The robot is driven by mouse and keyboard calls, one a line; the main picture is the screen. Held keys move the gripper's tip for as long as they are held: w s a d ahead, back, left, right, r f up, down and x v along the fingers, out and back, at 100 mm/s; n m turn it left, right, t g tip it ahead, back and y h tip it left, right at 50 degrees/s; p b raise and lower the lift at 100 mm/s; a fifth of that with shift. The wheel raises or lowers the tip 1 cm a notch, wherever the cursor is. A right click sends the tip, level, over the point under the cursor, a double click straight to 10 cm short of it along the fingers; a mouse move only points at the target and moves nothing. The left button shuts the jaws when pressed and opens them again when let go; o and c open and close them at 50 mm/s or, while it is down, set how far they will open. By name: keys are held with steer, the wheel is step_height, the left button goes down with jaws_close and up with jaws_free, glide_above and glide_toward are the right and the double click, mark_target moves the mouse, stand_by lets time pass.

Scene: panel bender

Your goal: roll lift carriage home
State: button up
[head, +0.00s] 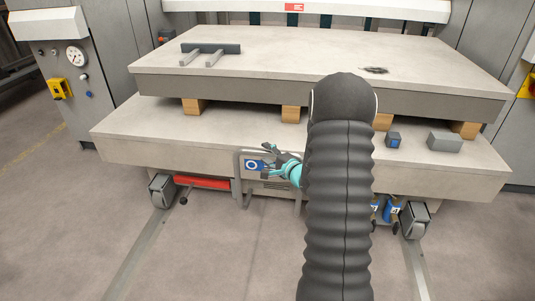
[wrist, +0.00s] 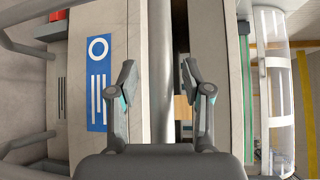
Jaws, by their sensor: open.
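The lift carriage (head: 130,148) is the low, pale, thick platform on wheels, with a second slab (head: 160,88) above it on wooden blocks. My gripper (head: 270,158) is open at the carriage front, near the handle and the plate. In the wrist view, my open fingers (wrist: 159,76) are right of the blue label (wrist: 97,75). My arm hides part of the carriage front.
Wheels (head: 161,190) stand on floor rails (head: 135,255) running toward me. A red bar (head: 203,183) lies low under the carriage. A grey block (head: 444,141) and a small blue-faced block (head: 393,140) sit on the lower platform. A control cabinet (head: 70,55) stands left.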

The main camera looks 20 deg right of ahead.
steer(key=shift+w, duration=0.1)
jaws_close()
steer(key=shift+w, duration=0.1)
